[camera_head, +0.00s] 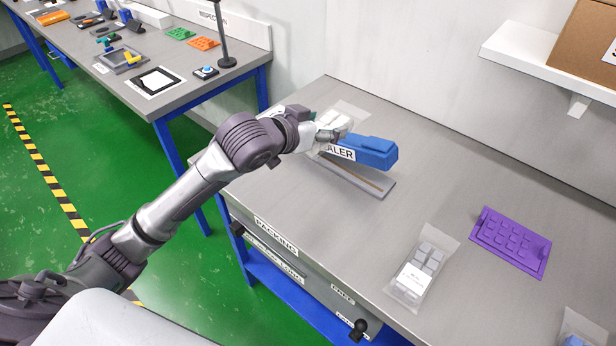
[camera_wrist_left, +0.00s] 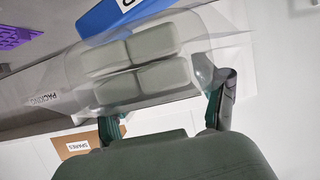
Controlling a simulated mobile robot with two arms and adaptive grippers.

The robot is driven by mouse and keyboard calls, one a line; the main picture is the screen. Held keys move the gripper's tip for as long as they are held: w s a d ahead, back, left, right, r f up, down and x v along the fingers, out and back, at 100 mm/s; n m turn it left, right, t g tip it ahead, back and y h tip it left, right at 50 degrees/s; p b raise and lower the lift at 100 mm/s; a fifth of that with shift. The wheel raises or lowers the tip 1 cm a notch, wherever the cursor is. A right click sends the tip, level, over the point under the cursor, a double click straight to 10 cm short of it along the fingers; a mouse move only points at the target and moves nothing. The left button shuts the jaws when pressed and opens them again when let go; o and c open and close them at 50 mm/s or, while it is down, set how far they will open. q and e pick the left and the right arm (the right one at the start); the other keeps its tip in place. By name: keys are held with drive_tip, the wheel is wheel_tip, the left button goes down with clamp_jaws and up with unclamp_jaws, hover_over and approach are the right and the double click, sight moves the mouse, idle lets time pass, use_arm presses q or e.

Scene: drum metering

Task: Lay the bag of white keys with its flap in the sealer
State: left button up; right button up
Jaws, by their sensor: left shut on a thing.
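My left gripper (camera_head: 322,132) is at the far side of the packing bench, right beside the sealer. It is shut on a clear bag of white keys (camera_head: 337,119). In the left wrist view the bag (camera_wrist_left: 140,62) spans between the fingers (camera_wrist_left: 168,108), with several pale keys inside. The sealer (camera_head: 376,152) has a blue upper arm, raised over a flat grey base (camera_head: 372,183). Its blue arm (camera_wrist_left: 112,14) shows close to the bag in the wrist view. The gripper hides part of the sealer, and I cannot tell where the flap lies. My right gripper is not in view.
A second bag of pale grey keys (camera_head: 422,272) lies near the bench front, with a purple key tray (camera_head: 511,242) to its right. Another bag (camera_head: 580,330) shows at the lower right corner. A wall shelf (camera_head: 545,58) holds a cardboard box.

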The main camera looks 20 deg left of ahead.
use_arm(q)
hover_over(322, 194)
wheel_tip(322, 194, down, 13)
drive_tip(key=shift+a+r, duration=0.1)
drive_tip(key=shift+f+p, duration=0.3)
drive_tip(key=shift+f, duration=1.9)
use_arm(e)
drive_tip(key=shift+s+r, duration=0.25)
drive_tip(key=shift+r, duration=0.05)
use_arm(q)
drive_tip(key=shift+f, duration=0.1)
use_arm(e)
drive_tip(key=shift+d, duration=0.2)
use_arm(q)
drive_tip(key=o, duration=1)
drive_tip(key=shift+o, duration=1.4)
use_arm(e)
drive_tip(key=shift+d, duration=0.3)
